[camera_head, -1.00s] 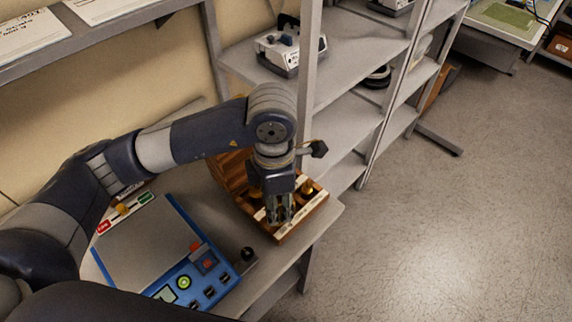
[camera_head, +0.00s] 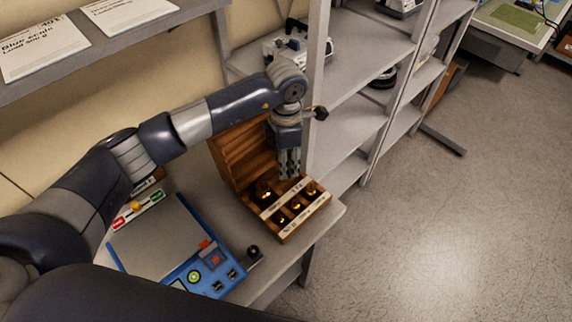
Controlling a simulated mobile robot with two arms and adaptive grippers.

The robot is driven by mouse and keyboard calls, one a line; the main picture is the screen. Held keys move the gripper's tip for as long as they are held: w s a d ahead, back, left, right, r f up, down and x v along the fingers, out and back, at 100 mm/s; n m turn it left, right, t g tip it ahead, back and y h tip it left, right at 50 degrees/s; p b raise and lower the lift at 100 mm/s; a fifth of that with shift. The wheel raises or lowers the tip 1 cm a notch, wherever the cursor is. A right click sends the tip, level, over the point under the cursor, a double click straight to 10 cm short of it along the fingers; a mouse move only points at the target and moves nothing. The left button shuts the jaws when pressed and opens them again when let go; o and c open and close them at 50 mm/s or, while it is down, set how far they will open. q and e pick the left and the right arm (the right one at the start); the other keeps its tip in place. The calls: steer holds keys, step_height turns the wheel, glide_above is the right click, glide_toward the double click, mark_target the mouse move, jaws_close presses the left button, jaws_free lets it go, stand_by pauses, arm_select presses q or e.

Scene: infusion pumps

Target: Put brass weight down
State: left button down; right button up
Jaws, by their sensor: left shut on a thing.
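An open wooden weight box (camera_head: 290,233) stands on the grey bench near its right end, its slatted lid (camera_head: 238,160) raised behind it. Several brass weights sit in its compartments, among them one at the back left (camera_head: 263,192) and one at the back right (camera_head: 312,188). My left gripper (camera_head: 289,174) points down over the back of the box, its fingers close together and shut on a brass weight. The held weight is hard to make out between the fingertips. My right gripper is not in view.
A blue scale (camera_head: 212,271) with a grey plate (camera_head: 160,245) lies left of the box. A small black knob (camera_head: 253,251) stands between them. Grey shelving (camera_head: 350,130) rises behind and right of the bench. Open floor (camera_head: 430,240) lies to the right.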

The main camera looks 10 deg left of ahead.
arm_select(q)
step_height(320, 180, down, 3)
steer(key=shift+r+p, duration=0.2)
steer(key=shift+p, duration=0.5)
steer(key=shift+f, duration=0.25)
steer(key=c, duration=1)
jaws_free()
steer(key=shift+s+f, duration=0.1)
steer(key=shift+r, duration=0.25)
step_height(320, 180, up, 10)
steer(key=b, duration=0.4)
steer(key=shift+r, duration=0.9)
